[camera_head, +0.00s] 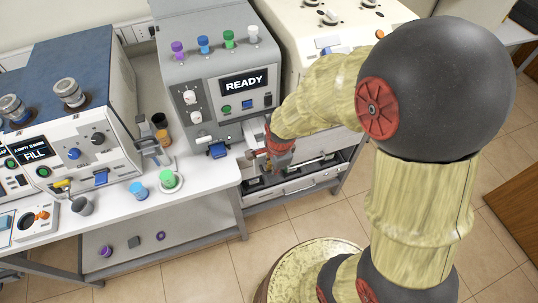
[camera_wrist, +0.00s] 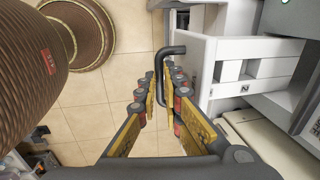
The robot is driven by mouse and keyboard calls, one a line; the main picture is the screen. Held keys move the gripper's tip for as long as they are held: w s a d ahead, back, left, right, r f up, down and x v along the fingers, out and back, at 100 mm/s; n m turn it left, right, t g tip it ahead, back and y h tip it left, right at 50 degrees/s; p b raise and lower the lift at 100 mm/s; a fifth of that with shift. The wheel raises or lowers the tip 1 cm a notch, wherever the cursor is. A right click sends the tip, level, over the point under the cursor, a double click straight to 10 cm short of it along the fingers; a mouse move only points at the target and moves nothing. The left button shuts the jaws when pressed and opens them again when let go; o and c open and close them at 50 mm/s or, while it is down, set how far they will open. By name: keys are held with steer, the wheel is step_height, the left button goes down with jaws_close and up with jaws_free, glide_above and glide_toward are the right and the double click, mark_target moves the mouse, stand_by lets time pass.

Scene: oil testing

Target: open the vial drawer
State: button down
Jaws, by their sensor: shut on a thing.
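A white drawer unit (camera_wrist: 228,48) with a black bar handle (camera_wrist: 172,50) is on the right side of the wrist view. My gripper (camera_wrist: 163,88) has its two fingers on either side of the handle and is shut on it. In the head view my gripper (camera_head: 277,158) is at the drawers below the bench, right of the grey READY machine (camera_head: 232,75). A white drawer front with handles (camera_head: 300,186) shows low there, with dark gaps above it. My arm hides part of the unit, and I cannot tell how far the held drawer stands out.
A lower shelf (camera_head: 185,237) holds small items. The tiled floor (camera_head: 205,276) in front is mostly clear.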

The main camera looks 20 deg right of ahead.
steer(key=shift+s, duration=1.75)
steer(key=c, duration=2.2)
jaws_free()
steer(key=r, duration=0.4)
steer(key=s+r, duration=0.1)
steer(key=r, duration=0.3)
steer(key=s+r, duration=0.1)
steer(key=r, duration=0.2)
steer(key=shift+s+r, duration=0.1)
steer(key=shift+r, duration=0.3)
